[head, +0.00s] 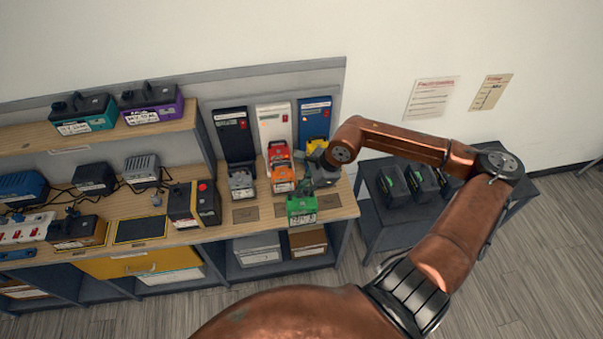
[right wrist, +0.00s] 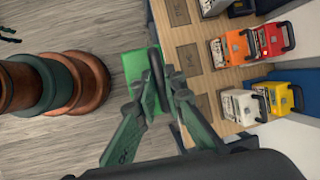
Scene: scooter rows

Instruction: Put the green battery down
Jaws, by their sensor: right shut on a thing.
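My left gripper is not in view.
Orange (right wrist: 238,47), red (right wrist: 271,40), white (right wrist: 244,106) and yellow (right wrist: 280,98) batteries stand close by. Brown pads (head: 245,214) lie along the bench front. A black-yellow unit (head: 194,204) stands left. A dark table (head: 380,215) with black items is at right.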

